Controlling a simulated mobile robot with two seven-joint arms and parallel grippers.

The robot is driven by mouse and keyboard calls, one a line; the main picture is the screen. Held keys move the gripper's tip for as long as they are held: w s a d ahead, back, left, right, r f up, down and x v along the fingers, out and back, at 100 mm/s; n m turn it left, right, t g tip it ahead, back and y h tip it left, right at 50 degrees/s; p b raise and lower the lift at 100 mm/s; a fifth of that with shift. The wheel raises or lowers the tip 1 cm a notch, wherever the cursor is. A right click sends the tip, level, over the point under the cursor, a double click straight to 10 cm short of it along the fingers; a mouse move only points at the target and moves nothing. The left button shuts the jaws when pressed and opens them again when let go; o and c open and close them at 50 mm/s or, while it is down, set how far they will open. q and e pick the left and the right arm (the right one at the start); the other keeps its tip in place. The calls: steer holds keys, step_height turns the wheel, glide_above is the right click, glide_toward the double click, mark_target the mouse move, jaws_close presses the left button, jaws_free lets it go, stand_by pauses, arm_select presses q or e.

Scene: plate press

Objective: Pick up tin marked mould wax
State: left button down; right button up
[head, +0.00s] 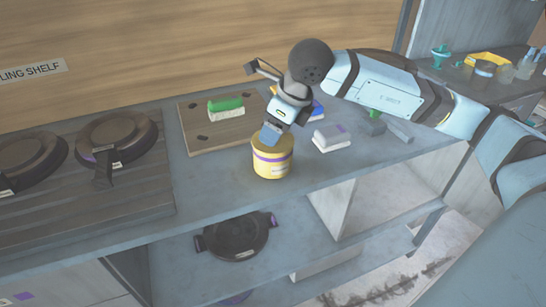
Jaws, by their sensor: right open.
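A yellow tin (272,165) with a purple band and a small pale label stands upright on the grey counter; the label is too small to read. My right gripper (272,135) reaches down over the tin from above and is open. A blue-grey finger pad overlaps the tin's top edge in the picture; I cannot tell whether it touches. The gripper hides part of the tin's lid. My left gripper is not in view.
A board (180,122) with a green-topped brush (226,107) lies behind the tin. A white and grey block (331,138) sits to its right. Dark round plates (117,138) stand at left. The counter's front edge is close. A dark pan (236,236) is on the lower shelf.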

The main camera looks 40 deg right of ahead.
jaws_close()
